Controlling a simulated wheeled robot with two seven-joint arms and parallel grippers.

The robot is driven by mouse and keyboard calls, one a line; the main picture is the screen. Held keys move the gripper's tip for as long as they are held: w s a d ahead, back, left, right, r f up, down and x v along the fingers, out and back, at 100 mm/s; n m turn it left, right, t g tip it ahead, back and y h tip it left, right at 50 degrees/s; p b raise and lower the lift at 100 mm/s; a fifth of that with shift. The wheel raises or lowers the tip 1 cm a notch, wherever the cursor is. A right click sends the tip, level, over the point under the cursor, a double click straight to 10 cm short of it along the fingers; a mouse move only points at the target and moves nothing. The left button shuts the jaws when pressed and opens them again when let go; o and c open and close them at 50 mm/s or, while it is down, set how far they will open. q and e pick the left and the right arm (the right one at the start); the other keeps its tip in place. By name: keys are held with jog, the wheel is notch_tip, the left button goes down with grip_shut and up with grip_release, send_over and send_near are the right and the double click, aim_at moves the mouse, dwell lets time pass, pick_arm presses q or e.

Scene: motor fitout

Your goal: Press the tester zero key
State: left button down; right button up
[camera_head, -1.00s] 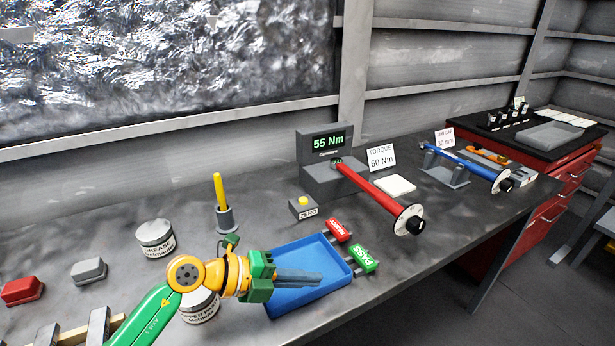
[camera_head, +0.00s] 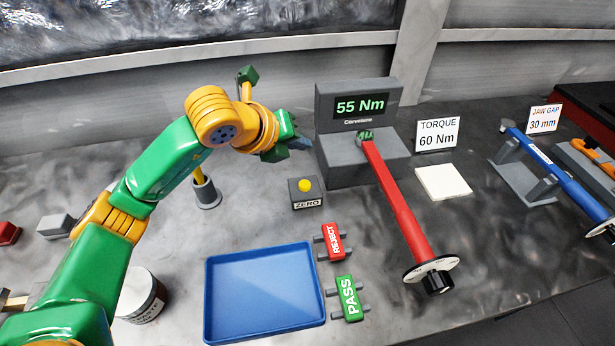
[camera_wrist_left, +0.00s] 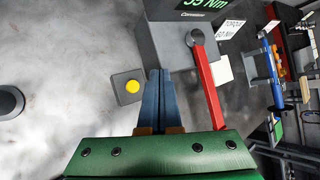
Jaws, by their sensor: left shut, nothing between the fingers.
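The zero key is a yellow button (camera_head: 305,185) on a small grey box (camera_head: 306,198) labelled ZERO, in front of the torque tester (camera_head: 345,155), whose display reads 55 Nm. My left gripper (camera_head: 302,144) is shut and empty, held above the bench, beyond and above the ZERO box in the head view. In the left wrist view the shut fingers (camera_wrist_left: 158,85) point toward the tester, with the yellow button (camera_wrist_left: 132,87) just to their left, apart from them. My right gripper is not in view.
A red-handled torque wrench (camera_head: 395,200) sticks out from the tester. A blue tray (camera_head: 265,335), a red REJECT tag (camera_head: 332,242) and a green PASS tag (camera_head: 349,298) lie nearer. A grey cup (camera_head: 207,194) stands left. A TORQUE 60 Nm card (camera_head: 436,134) stands right.

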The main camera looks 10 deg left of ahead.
aim_at(302, 189)
pick_arm(q)
jog(key=f+b, duration=0.3)
jog(key=f, duration=0.1)
jog(key=f+b, duration=0.3)
jog(key=f, duration=0.2)
jog(key=shift+w+d, duration=0.1)
jog(key=shift+w, duration=0.1)
jog(key=shift+b, duration=0.35)
dwell(1.5)
jog(key=shift+f+b, duration=0.4)
jog(key=shift+b, duration=0.15)
jog(key=shift+f+b, duration=0.55)
jog(key=shift+b, duration=0.05)
dwell(0.5)
jog(key=shift+r, duration=0.15)
jog(key=shift+r+p, duration=0.6)
jog(key=shift+r, duration=0.2)
